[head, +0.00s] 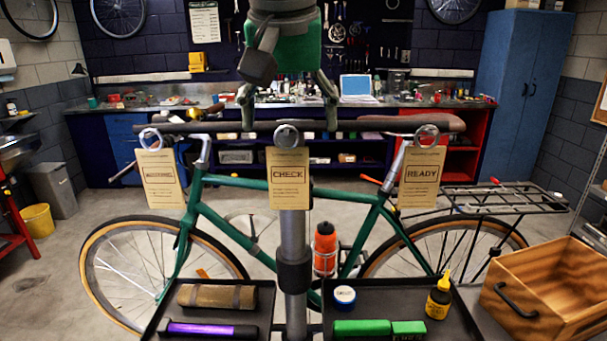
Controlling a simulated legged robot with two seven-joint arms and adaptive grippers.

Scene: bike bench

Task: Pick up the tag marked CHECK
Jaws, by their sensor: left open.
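The tag marked CHECK (289,179) is a tan card hanging upright from a metal ring (287,135) at the middle of a dark horizontal bar, in front of a grey post. A tag marked READY (422,178) hangs from a ring on the right. A third tag (161,179), its word too blurred to read surely, hangs on the left. My left gripper (289,122) comes down from the top centre, green and dark. Its fingers are spread on either side of the CHECK tag's ring, and nothing is held. My right gripper is out of view.
A green bicycle (240,231) stands behind the post. Two dark trays (262,327) below hold tools, a tin and a yellow bottle (438,297). A wooden crate (540,290) is at lower right. A cluttered workbench (160,105) lines the back wall.

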